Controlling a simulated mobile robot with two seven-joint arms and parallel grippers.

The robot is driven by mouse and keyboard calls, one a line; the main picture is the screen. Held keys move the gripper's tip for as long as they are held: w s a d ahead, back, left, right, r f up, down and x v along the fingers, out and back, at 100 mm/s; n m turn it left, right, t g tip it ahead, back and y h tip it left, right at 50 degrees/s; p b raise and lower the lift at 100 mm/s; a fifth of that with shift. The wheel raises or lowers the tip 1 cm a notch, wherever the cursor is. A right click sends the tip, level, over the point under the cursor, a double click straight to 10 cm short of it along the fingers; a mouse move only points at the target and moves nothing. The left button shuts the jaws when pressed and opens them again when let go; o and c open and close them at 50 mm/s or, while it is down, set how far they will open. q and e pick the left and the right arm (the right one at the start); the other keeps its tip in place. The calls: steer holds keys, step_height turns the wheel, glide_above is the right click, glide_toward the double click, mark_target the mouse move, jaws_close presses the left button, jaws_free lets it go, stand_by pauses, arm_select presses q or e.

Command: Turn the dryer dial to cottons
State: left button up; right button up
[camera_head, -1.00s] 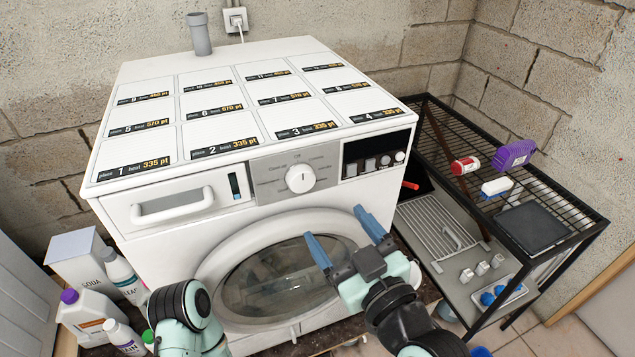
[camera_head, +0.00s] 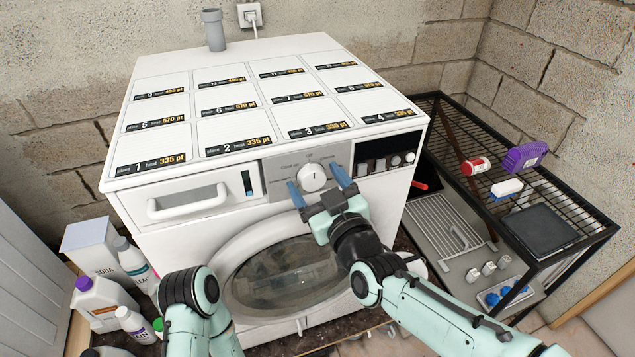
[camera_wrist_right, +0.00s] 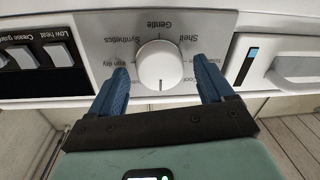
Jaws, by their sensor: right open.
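The dryer dial (camera_head: 313,178) is a round white knob on the grey panel of the white dryer (camera_head: 190,233). In the right wrist view the dial (camera_wrist_right: 157,65) shows with upside-down labels around it, such as Synthetics, Gentle and Shelf. My right gripper (camera_head: 316,180) is open, with one blue finger on either side of the dial. In the right wrist view small gaps show between the fingers and the dial. My left arm shows at the bottom left; its gripper does not show.
The drawer handle (camera_head: 187,203) is left of the dial, and a black button panel (camera_head: 388,152) is right of it. The round door (camera_head: 280,275) is below. A black wire rack (camera_head: 520,170) holds several items at right. Bottles (camera_head: 100,300) stand at lower left.

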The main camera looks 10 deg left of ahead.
steer(key=c, duration=1)
steer(key=m+b, duration=0.1)
steer(key=b, duration=0.1)
steer(key=m+b, duration=0.2)
steer(key=shift+f, duration=0.25)
steer(key=shift+c, duration=0.2)
steer(key=m+b, duration=0.2)
steer(key=shift+m, duration=0.4)
steer(key=shift+m+t+b, duration=0.4)
steer(key=shift+m+b, duration=0.65)
steer(key=shift+m, duration=0.55)
steer(key=shift+r, duration=0.1)
steer(key=o, duration=1)
steer(key=shift+o, duration=0.2)
steer(key=shift+s+d, duration=0.1)
steer(key=shift+d, duration=0.05)
